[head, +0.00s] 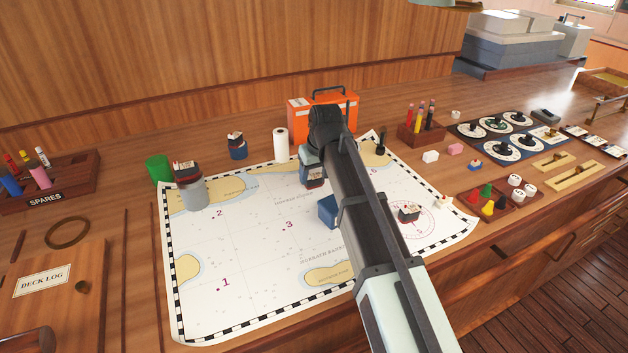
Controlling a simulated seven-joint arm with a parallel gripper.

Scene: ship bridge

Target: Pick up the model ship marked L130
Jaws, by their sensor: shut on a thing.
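My gripper (313,177) is over the upper middle of the chart, partly hidden behind my own arm. It is shut on a small dark thing, mostly hidden, whose mark I cannot read. One small model ship (187,171) sits on a grey cylinder (194,193) at the chart's left. Another model ship (235,137) sits on a blue cylinder (238,151) behind the chart. A third (408,212) lies on the chart right of my arm, near the compass rose. The marks on these ships are too small to read, so I cannot tell which is L130.
A blue block (327,212) stands on the chart (245,290) beside my arm. A white cylinder (281,145) and an orange case (300,124) stand behind. A green cylinder (158,169) is at left. Pen rack (422,133) and piece tray (470,207) are at right.

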